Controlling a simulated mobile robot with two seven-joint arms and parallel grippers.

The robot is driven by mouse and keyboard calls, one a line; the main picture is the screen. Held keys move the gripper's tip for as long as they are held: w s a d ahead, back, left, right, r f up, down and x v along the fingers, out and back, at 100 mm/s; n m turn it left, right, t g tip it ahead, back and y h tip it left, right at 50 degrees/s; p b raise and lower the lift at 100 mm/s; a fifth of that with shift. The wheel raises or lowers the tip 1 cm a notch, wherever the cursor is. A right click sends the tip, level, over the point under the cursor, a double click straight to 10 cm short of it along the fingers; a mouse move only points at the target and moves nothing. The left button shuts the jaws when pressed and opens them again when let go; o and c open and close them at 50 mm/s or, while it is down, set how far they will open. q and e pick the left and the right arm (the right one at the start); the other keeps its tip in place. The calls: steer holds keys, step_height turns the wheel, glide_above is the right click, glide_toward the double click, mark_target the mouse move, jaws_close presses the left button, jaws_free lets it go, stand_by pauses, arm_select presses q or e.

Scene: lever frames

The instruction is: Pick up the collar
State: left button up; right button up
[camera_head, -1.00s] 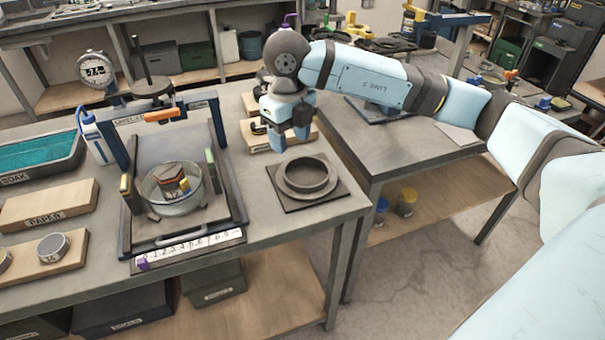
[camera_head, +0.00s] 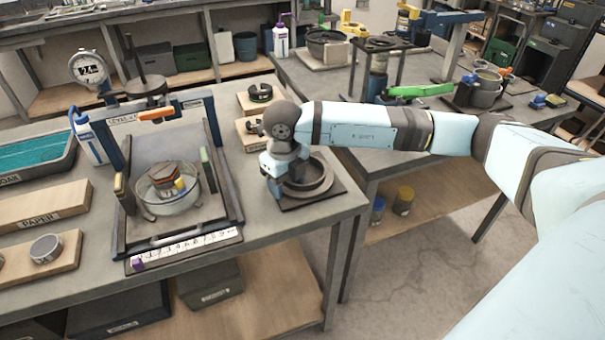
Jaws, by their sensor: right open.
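A grey round collar (camera_head: 322,178), a low open ring with a wider flange, sits on a dark square plate (camera_head: 325,200) near the bench's front right corner. My right gripper (camera_head: 284,190) points down at the collar's left side, with its fingers low by the ring. It is open. The gripper and wrist hide the collar's left part, and I cannot tell whether the fingers touch it. My left gripper is not in view.
Left of the plate stands a lever frame (camera_head: 237,215) with a glass bowl (camera_head: 190,202) in it. Behind my gripper, wooden blocks (camera_head: 244,127) hold small dark parts. A second bench (camera_head: 375,158) lies to the right, under my forearm.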

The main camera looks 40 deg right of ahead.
steer(key=shift+f, duration=0.1)
jaws_close()
stand_by(0.3)
